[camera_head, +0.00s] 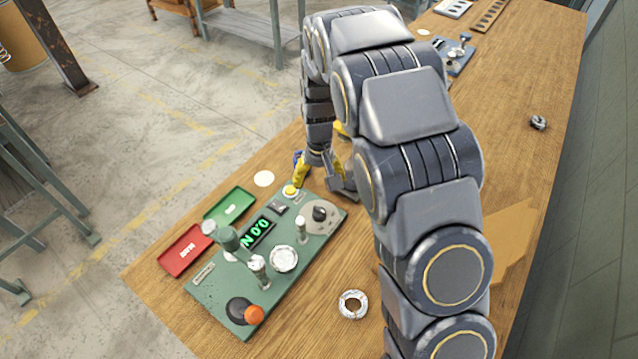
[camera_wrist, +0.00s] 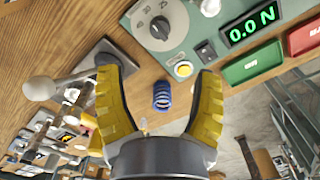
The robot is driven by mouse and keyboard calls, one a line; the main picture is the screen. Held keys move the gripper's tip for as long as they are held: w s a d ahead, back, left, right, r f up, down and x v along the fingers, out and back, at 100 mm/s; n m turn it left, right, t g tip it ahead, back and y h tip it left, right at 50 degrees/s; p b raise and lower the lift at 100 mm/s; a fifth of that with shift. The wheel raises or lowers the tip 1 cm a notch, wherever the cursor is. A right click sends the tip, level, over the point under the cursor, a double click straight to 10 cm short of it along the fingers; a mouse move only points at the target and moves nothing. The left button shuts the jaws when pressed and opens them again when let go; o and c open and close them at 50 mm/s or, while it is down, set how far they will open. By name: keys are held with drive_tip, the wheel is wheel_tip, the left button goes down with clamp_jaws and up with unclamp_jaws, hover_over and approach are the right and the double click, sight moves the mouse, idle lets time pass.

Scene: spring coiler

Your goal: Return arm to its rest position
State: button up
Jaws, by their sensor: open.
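My arm (camera_head: 412,110) reaches over the wooden bench, bent down toward the far end of the green tester panel (camera_head: 225,305). My gripper (camera_wrist: 160,72) is open, with its two yellow fingers apart in the wrist view. In the head view one yellow finger (camera_head: 301,172) shows beside the panel's yellow button; the rest of the gripper is partly hidden by my arm. A blue coil spring (camera_wrist: 162,91) is on the bench, seen between the fingers in the wrist view and touching neither. The panel's display (camera_wrist: 252,25) reads 0.0 N.
A red tray (camera_head: 186,252) and a green tray (camera_head: 229,206) sit left of the panel. A lever with an orange ball (camera_head: 254,315) stands at its near end. A metal ring (camera_head: 352,304) lies right of it. Another device (camera_head: 455,57) stands on the far bench.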

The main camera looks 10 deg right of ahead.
idle(0.4)
drive_tip(key=s+d+r, duration=0.2)
drive_tip(key=s+r, duration=0.9)
drive_tip(key=s, duration=0.1)
drive_tip(key=s+r+g, duration=0.1)
drive_tip(key=s+r, duration=0.1)
drive_tip(key=s, duration=0.7)
drive_tip(key=s+r, duration=0.3)
drive_tip(key=s, duration=0.7)
drive_tip(key=shift+s+d+r+g, duration=0.15)
drive_tip(key=shift+d+r+g, duration=0.1)
drive_tip(key=shift+g, duration=0.15)
